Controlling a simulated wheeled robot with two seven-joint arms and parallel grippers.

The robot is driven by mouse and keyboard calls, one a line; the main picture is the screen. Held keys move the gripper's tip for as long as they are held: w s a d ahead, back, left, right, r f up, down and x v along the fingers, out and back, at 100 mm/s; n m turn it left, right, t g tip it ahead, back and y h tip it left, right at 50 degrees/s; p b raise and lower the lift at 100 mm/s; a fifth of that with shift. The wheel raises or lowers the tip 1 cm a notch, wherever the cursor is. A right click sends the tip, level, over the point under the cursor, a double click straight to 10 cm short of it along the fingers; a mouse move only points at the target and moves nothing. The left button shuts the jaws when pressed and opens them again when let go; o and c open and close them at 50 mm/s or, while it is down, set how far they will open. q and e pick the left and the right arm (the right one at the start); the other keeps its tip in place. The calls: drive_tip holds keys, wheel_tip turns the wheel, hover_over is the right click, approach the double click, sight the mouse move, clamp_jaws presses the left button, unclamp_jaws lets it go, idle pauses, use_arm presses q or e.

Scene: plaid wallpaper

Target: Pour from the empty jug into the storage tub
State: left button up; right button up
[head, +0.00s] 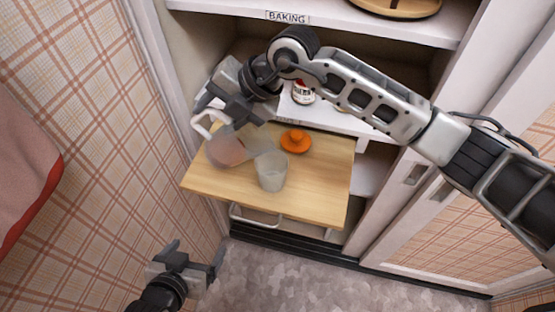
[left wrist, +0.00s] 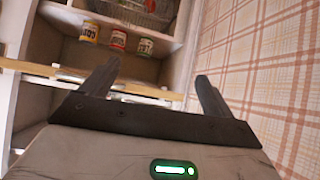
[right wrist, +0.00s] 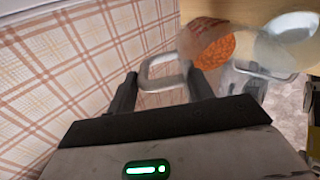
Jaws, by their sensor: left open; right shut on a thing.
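The clear jug (head: 224,150) is above the left part of the wooden pull-out board, its pale handle (head: 205,124) toward the left. My right gripper (head: 232,108) is shut on the jug's handle; the handle also shows between its fingers in the right wrist view (right wrist: 160,72). The jug looks tilted, but how far is unclear. The translucent storage tub (head: 271,172) stands upright on the board, right of the jug and slightly nearer. My left gripper (head: 195,256) is open and empty, low at the left, in front of the board and away from both vessels.
An orange object (head: 296,140) sits on the wooden board (head: 325,190) behind the tub. Shelves (head: 385,28) and jars (head: 303,93) are behind my right arm. A drawer handle (head: 255,215) is under the board. The plaid wall (head: 90,120) is close on the left.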

drive_tip(key=shift+s+d+r+y, duration=0.1)
drive_tip(key=shift+d+y, duration=0.4)
drive_tip(key=shift+y, duration=0.1)
drive_tip(key=shift+d+t+b, duration=0.2)
drive_tip(key=shift+t+b, duration=0.1)
drive_tip(key=shift+b, duration=0.3)
drive_tip(key=shift+s+d+y+b, duration=0.1)
drive_tip(key=shift+d+y+b, duration=0.05)
drive_tip(key=shift+y+b, duration=0.3)
drive_tip(key=shift+d+r, duration=0.15)
drive_tip(key=shift+d, duration=0.05)
drive_tip(key=shift+s+d+r+y+b, duration=0.15)
drive_tip(key=shift+y+b, duration=0.2)
drive_tip(key=shift+b, duration=0.3)
use_arm(q)
drive_tip(key=shift+w+d+f, duration=0.1)
drive_tip(key=shift+d+f, duration=0.55)
drive_tip(key=shift+f, duration=0.25)
drive_tip(key=shift+b, duration=0.4)
use_arm(e)
drive_tip(key=shift+d+r, duration=0.1)
